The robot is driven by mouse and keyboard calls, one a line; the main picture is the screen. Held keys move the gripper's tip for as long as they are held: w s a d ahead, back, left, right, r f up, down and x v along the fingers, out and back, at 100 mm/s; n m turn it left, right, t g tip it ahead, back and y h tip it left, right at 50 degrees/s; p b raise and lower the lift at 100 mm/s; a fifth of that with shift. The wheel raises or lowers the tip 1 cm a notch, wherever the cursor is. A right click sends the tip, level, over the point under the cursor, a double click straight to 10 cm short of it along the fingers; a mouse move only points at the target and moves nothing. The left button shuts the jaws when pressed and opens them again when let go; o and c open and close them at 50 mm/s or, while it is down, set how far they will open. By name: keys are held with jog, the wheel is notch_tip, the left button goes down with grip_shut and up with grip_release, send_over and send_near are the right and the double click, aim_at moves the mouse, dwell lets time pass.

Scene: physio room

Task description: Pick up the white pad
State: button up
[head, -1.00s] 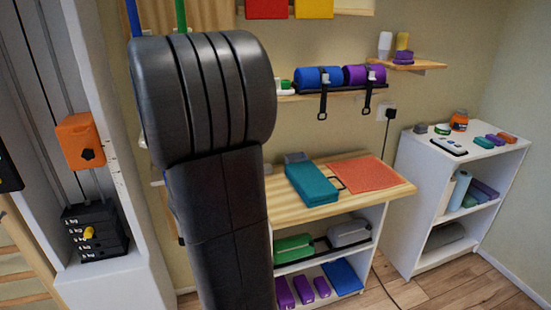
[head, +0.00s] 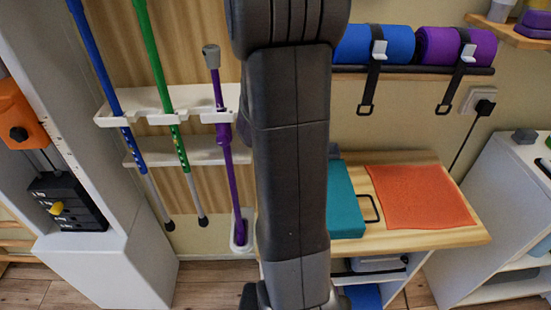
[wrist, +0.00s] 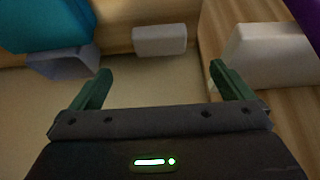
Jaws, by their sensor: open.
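A small white block with rounded edges, which looks like the white pad (wrist: 160,40), lies on the wooden tabletop (wrist: 115,12) at the top middle of the wrist view. In the head view I cannot see it; my arm covers that part of the table. My gripper (wrist: 160,72) is open and empty, its two dark green fingers apart. In the wrist view the white pad shows beyond the fingertips, roughly centred between them and not touched. In the head view the fingers are hidden behind my arm.
A teal block (head: 345,203) and an orange mat (head: 420,197) lie on the table. A grey-blue block (wrist: 62,64) sits beside the teal one. A white holder (wrist: 262,55) is near the right finger in the wrist view. Blue, green and purple poles stand left of my arm.

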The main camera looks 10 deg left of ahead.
jog(key=b+x, duration=0.3)
jog(key=x, duration=0.7)
jog(key=shift+r, duration=0.1)
jog(key=shift+c, duration=0.4)
